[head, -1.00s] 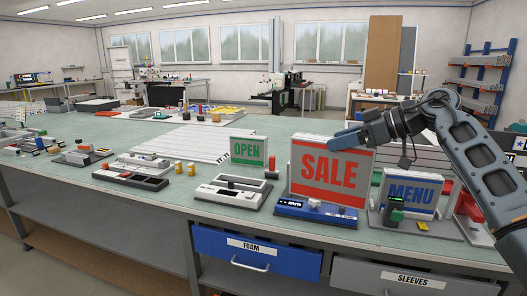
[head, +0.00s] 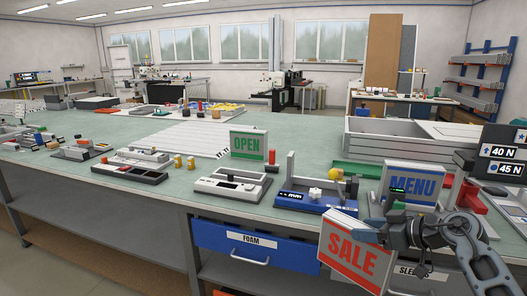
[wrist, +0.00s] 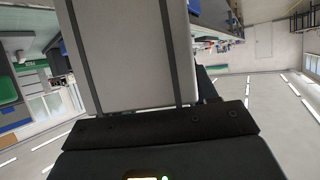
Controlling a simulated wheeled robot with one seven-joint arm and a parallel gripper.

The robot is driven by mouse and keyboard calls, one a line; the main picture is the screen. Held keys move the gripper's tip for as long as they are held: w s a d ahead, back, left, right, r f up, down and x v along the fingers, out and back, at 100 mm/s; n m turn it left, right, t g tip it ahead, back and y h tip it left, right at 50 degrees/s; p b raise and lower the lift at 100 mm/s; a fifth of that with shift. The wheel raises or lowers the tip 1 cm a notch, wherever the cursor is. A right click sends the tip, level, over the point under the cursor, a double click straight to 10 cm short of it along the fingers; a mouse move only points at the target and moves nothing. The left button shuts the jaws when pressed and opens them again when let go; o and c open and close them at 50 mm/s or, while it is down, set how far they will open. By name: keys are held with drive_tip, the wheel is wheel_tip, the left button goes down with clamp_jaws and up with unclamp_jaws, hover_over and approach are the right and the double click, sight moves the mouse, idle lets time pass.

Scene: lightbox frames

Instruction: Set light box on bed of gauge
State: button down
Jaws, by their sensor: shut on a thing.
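The SALE light box (head: 350,258), red-faced with grey lettering, is tilted in front of the bench's front edge. My gripper (head: 378,234) is shut on it at its right side. In the wrist view a pale panel with dark edge strips, the light box (wrist: 130,55), rises from the dark gripper (wrist: 160,125); the fingertips are hidden. The blue gauge (head: 312,205) with an "mm" display stands on the bench, up and left of the light box. A grey upright and white knob show on it, and its bed looks empty.
A MENU sign (head: 412,183) stands on a grey stand right of the gauge. An OPEN sign (head: 248,145) stands behind a grey device (head: 232,187) to the left. Force displays (head: 502,160) reading 40 N and 45 N are at right. A FOAM drawer (head: 255,247) is below.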

sight(376, 276)
drive_tip(key=shift+m+t+h, duration=0.6)
drive_tip(key=shift+m+h, duration=0.2)
drive_tip(key=shift+m, duration=0.1)
drive_tip(key=s+f, duration=0.1)
drive_tip(key=f, duration=0.2)
drive_tip(key=s+d+f+b, duration=0.1)
drive_tip(key=s+f, duration=0.1)
drive_tip(key=f, duration=0.2)
drive_tip(key=s+f, duration=0.2)
drive_tip(key=f, duration=0.1)
drive_tip(key=shift+s+d+f, duration=0.15)
drive_tip(key=shift+d, duration=0.05)
drive_tip(key=s+a+f+m+t+h+b, duration=0.1)
drive_tip(key=s+a+f+m+h+b, duration=0.1)
drive_tip(key=s+f, duration=0.6)
drive_tip(key=s+a+f+m+t+h+b, duration=0.1)
drive_tip(key=s+a+f+m+h+b, duration=0.2)
drive_tip(key=s+f, duration=0.6)
drive_tip(key=shift+s+a+f+m+h, duration=0.2)
drive_tip(key=shift+s+a+m+h, duration=0.35)
drive_tip(key=shift+s+h, duration=0.35)
drive_tip(key=shift+w+d, duration=0.15)
